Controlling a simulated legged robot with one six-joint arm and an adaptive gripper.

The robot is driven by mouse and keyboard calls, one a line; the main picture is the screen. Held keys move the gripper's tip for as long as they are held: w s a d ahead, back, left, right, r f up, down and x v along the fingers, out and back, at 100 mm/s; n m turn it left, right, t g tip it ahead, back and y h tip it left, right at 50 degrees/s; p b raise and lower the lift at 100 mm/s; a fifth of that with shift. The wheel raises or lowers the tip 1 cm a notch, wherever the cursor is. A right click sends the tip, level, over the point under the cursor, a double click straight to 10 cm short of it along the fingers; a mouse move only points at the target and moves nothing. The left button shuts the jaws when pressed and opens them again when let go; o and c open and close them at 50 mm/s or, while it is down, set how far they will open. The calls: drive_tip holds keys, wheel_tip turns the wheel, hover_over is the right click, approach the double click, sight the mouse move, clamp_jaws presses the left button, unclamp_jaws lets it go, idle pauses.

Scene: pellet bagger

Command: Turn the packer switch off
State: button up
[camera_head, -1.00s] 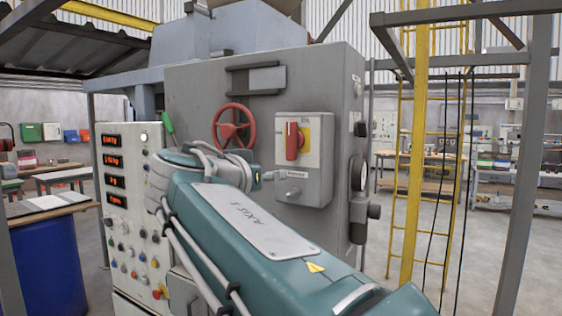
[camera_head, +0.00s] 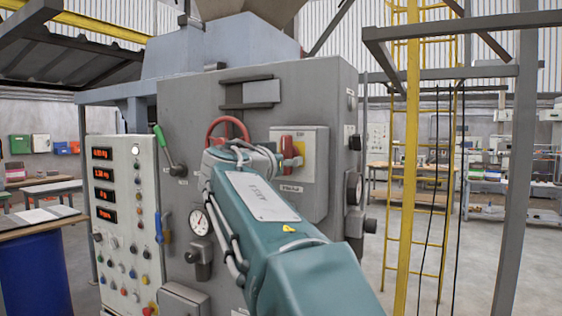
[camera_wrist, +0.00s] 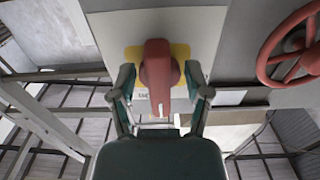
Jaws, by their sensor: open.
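A red rotary switch handle (camera_head: 287,146) on a yellow plate is mounted on a grey box (camera_head: 313,200) on the machine's front. In the head view my arm hides its lower left part. In the wrist view the handle (camera_wrist: 158,75) lies lengthwise up and down the picture. My gripper (camera_wrist: 160,78) is open, with one finger on each side of the handle and a visible gap at both sides. I cannot tell how deep the fingers reach around it. The label by the switch is too small to read.
A red handwheel (camera_head: 228,130) is beside the switch box, partly behind my arm; it also shows in the wrist view (camera_wrist: 290,50). A green-handled lever (camera_head: 163,142), a gauge (camera_head: 199,222) and a button panel (camera_head: 125,235) are to the left. A yellow ladder (camera_head: 405,180) stands right.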

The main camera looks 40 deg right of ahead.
drive_tip(key=c, duration=0.8)
drive_tip(key=shift+n, duration=0.4)
drive_tip(key=n, duration=0.3)
drive_tip(key=shift+s+d+r+n, duration=0.1)
drive_tip(key=shift+s+n, duration=0.1)
drive_tip(key=shift+n, duration=0.1)
drive_tip(key=n, duration=0.4)
drive_tip(key=shift+s+r+n, duration=0.1)
drive_tip(key=shift+n, duration=0.2)
drive_tip(key=n, duration=0.4)
drive_tip(key=shift+s+d+r+n, duration=0.1)
drive_tip(key=shift+r+n, duration=0.05)
drive_tip(key=shift+n, duration=0.15)
drive_tip(key=shift+r+n, duration=0.1)
drive_tip(key=shift+n, duration=2.1)
